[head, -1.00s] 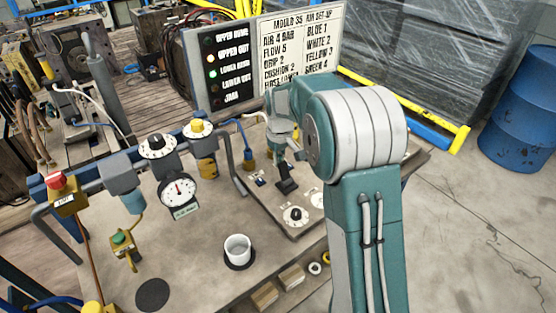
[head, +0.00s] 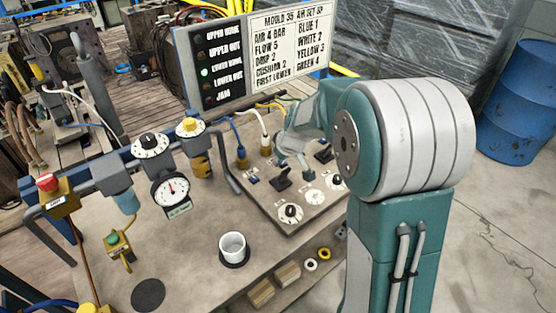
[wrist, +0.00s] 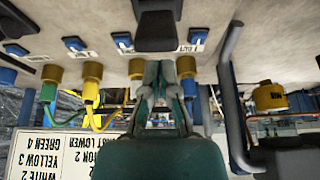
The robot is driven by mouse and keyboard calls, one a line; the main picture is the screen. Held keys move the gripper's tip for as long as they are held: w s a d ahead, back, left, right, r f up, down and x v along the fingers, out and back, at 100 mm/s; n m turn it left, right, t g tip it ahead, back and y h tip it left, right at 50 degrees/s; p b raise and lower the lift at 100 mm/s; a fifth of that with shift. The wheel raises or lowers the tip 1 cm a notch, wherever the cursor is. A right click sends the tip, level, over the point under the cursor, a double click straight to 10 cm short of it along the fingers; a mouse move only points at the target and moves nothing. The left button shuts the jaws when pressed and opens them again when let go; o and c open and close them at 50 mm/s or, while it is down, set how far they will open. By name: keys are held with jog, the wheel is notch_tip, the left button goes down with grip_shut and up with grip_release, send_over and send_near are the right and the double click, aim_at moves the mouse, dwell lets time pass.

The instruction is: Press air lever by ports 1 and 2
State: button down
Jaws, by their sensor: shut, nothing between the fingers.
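Two black levers stand on the grey valve panel (head: 262,203). The left lever (head: 281,181), by the blue and white hoses, is nearest my gripper. It shows as a black block at the top of the upside-down wrist view (wrist: 157,28), between two blue labelled port tags. My gripper (wrist: 155,68) is shut and empty, its tips just short of that lever, with a gap that is hard to judge. In the head view my gripper (head: 304,160) is partly hidden by my arm. The other lever (head: 324,152) stands further right.
Brass fittings with coloured hoses line the panel's back edge. Dials (head: 290,212) lie in front of the levers. A pressure gauge (head: 171,190), a white cup (head: 232,246) and a red-button box (head: 56,193) are left. The lamp board (head: 212,68) has LOWER HOME lit green.

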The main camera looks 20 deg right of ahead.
jog(key=shift+r, duration=0.8)
jog(key=shift+s+r, duration=0.1)
jog(key=shift+r, duration=0.25)
jog(key=v, duration=1.1)
jog(key=shift+s, duration=0.1)
jog(key=s+a+m+h, duration=0.1)
jog(key=s+m, duration=0.1)
jog(key=s, duration=1)
jog(key=s+a+m+t, duration=0.1)
jog(key=s+a+m, duration=0.1)
jog(key=s, duration=1)
jog(key=shift+s+a+r+m+h, duration=0.25)
jog(key=shift+a+r+m+h, duration=0.05)
jog(key=shift+r+h, duration=0.15)
